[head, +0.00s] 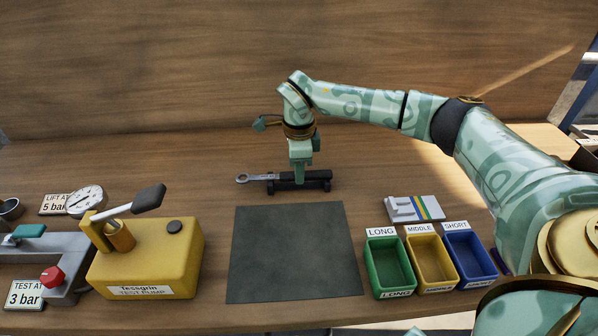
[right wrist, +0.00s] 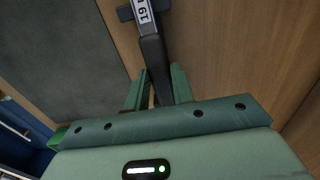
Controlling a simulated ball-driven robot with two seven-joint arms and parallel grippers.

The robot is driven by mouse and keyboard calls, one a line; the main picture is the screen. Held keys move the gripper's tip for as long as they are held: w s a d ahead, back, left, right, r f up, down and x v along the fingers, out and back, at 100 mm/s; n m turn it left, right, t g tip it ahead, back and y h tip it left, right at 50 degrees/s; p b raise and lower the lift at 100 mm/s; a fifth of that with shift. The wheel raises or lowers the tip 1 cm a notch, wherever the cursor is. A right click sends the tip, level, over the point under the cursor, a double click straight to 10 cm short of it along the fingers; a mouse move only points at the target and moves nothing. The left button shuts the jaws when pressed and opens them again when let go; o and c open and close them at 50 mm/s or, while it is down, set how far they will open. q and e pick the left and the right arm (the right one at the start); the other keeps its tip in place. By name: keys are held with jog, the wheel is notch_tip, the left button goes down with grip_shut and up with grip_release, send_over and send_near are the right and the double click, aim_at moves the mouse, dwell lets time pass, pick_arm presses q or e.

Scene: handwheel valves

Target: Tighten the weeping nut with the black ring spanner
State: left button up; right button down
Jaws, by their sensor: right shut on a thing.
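My right gripper (head: 301,178) points down over the rest and is shut on the spanner's handle. In the right wrist view the black handle (right wrist: 153,50) with a white label reading 19 runs between the two fingers of my right gripper (right wrist: 160,88). The handle part between the fingertips is mostly hidden in the head view. I cannot make out a weeping nut. My left gripper is not in view.
A dark mat (head: 295,255) lies clear at the centre. A yellow test pump (head: 150,262) with a lever, a gauge (head: 86,201) and a grey valve rig (head: 55,245) stand left. Green (head: 388,268), yellow (head: 432,262) and blue (head: 470,258) bins stand right.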

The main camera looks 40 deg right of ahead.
notch_tip(320, 180, up, 3)
jog(key=shift+r+p, duration=0.15)
jog(key=shift+p, duration=0.6)
pick_arm(q)
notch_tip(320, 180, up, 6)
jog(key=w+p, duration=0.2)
jog(key=p, duration=0.2)
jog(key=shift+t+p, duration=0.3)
jog(key=shift+p, duration=0.05)
pick_arm(e)
jog(key=s+a+r, duration=0.7)
jog(key=s+r, duration=0.2)
jog(key=s, duration=0.3)
jog(key=shift+r, duration=0.35)
jog(key=shift+s, duration=0.1)
jog(key=c, duration=1.9)
grip_release()
grip_shut()
